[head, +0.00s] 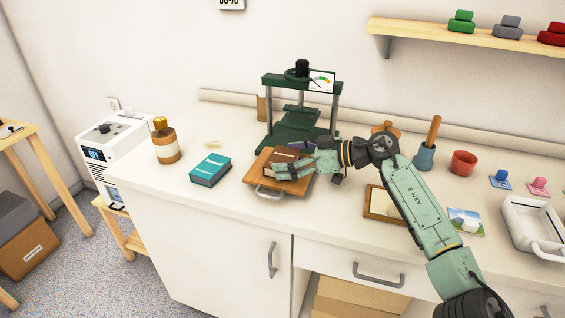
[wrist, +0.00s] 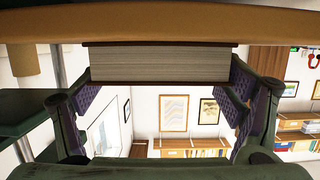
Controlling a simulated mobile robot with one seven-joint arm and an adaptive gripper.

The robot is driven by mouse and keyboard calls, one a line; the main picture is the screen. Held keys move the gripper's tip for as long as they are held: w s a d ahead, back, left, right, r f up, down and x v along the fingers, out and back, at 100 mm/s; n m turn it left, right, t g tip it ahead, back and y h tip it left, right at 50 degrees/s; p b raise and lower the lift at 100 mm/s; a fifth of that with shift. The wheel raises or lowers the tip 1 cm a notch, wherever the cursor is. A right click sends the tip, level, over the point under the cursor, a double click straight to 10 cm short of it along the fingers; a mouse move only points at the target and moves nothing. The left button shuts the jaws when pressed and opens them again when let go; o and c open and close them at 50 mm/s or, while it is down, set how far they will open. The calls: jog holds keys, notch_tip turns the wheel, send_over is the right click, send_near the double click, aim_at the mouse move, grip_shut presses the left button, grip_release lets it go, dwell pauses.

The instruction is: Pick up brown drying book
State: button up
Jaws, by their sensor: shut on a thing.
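The brown drying book (head: 280,161) lies on a wooden tray (head: 259,181) on the white counter, in front of the green press. In the wrist view its pale page block (wrist: 160,64) fills the space between the two purple finger pads. My gripper (head: 294,167) reaches in from the right and is shut on the book; in the wrist view its fingers (wrist: 160,90) touch the book's two ends. The book sits against or very near the wooden surface (wrist: 160,22) in the wrist view; I cannot tell whether there is a gap. My gripper hides part of the book in the head view.
The green press (head: 300,132) stands right behind the tray. A teal book (head: 210,170) and a brown bottle (head: 166,142) are to the left. A framed piece (head: 379,205), a blue mortar-like cup (head: 424,157), a red pot (head: 463,163) and a white tray (head: 530,222) are to the right.

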jog(key=shift+c, duration=0.9)
jog(key=shift+r, duration=0.1)
